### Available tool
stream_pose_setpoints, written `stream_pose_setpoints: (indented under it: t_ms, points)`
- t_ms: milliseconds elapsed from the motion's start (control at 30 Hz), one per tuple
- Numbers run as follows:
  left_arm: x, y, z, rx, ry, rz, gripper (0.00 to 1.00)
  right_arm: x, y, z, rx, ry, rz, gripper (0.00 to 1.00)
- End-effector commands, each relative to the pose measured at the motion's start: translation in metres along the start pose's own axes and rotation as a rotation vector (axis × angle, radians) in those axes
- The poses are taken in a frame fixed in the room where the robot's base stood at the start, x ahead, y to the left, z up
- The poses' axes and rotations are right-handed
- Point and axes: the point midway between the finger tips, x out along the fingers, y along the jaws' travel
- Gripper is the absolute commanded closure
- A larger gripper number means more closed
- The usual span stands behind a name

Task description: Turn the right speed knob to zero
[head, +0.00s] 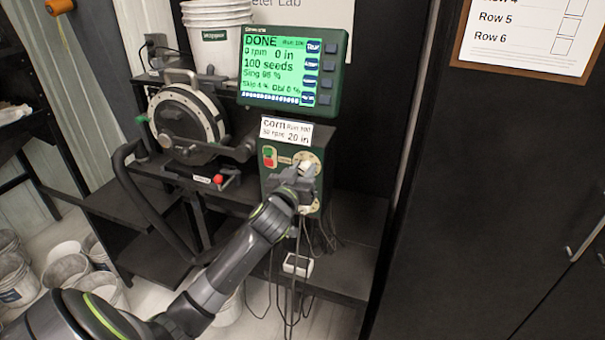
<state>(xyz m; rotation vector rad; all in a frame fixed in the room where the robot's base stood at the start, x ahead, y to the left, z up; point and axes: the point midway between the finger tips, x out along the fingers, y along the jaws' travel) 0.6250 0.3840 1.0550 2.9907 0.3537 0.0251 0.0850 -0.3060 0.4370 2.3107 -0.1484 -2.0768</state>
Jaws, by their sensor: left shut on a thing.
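A dark green control box (272,184) stands below the screen, with a red and a green button (269,157) at its upper left. A pale round dial plate (311,156) shows at its upper right, and another pale dial (312,208) sits lower down. My left gripper (306,170) is shut on the knob at the upper dial. The jaws hide the knob and most of its scale, so I cannot read its setting. The green screen (275,66) above reads DONE, 0 rpm, 0 in, 100 seeds. My right gripper is out of view.
A round seed meter (187,118) stands left of the box, with a red-tipped lever (218,179) below. A corn card (286,130) tops the box. Cables hang beneath it near a small white box (298,265). Buckets (68,270) stand lower left; a dark cabinet (500,200) is right.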

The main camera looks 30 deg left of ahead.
Motion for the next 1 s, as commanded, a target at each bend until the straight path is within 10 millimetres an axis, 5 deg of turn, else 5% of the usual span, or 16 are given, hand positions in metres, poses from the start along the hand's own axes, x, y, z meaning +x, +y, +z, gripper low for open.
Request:
stream_pose_setpoints:
  t_ms: [1000]
  points:
    - [0.0,-0.002,0.004,-0.922,-0.005,-0.005,0.93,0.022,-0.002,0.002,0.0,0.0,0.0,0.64]
